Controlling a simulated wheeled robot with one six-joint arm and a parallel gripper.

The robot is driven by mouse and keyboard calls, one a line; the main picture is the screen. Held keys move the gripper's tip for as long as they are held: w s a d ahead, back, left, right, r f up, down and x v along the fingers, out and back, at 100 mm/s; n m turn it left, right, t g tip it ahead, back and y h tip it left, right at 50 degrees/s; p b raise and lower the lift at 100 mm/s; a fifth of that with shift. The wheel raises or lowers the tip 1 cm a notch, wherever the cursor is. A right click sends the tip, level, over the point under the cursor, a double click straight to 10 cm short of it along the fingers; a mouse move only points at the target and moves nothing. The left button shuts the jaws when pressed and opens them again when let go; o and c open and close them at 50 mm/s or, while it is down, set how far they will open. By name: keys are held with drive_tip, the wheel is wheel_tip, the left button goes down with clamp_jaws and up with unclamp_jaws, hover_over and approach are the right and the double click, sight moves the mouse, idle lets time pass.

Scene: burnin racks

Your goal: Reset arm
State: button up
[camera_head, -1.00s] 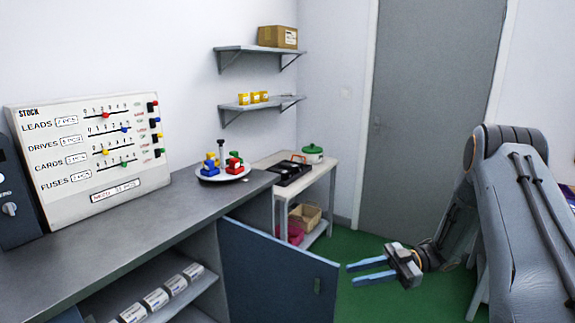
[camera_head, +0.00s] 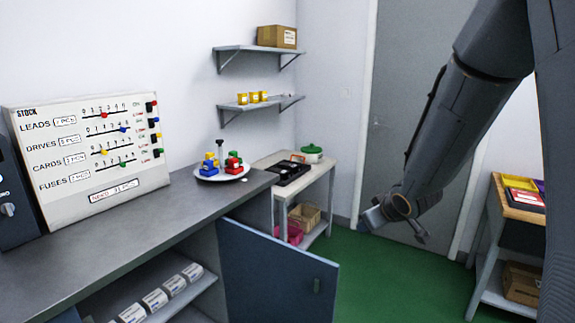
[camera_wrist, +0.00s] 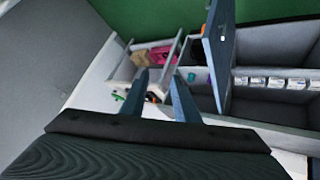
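My arm is raised at the right of the head view, with my gripper (camera_head: 396,208) at its lower end in front of the grey door. The gripper is clear of the furniture in the head view.
A blue cabinet door (camera_head: 275,270) hangs open under the grey counter (camera_head: 130,235). A plate (camera_head: 222,175) with coloured pieces stands on the counter. A small table (camera_head: 325,172) stands beyond it, a wooden-topped table (camera_head: 515,208) at right. Green floor (camera_head: 375,285) lies free between.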

drive_tip(key=s+a+f+m+g+h+b, duration=0.1)
drive_tip(key=s+a+m+g, duration=0.15)
drive_tip(key=s, duration=0.95)
drive_tip(key=s+a+f+m+g, duration=0.1)
drive_tip(key=s+m+g, duration=0.25)
drive_tip(key=s, duration=0.85)
drive_tip(key=s+a+f+n+g+b, duration=0.15)
drive_tip(key=a+f+b, duration=0.35)
drive_tip(key=f+b, duration=1)
drive_tip(key=a+f+n+g+b, duration=0.1)
drive_tip(key=a+f+n+b, duration=0.3)
drive_tip(key=f+b, duration=1)
drive_tip(key=d+r+m+p, duration=0.2)
drive_tip(key=d+r+p, duration=0.2)
drive_tip(key=r+p, duration=0.4)
drive_tip(key=d+r+m+p, duration=0.3)
drive_tip(key=d+r+p, duration=0.1)
drive_tip(key=r+p, duration=0.3)
drive_tip(key=shift+s+d+r+p, duration=0.2)
drive_tip(key=shift+d+r+p, duration=0.2)
drive_tip(key=shift+p, duration=0.6)
drive_tip(key=shift+d, duration=0.1)
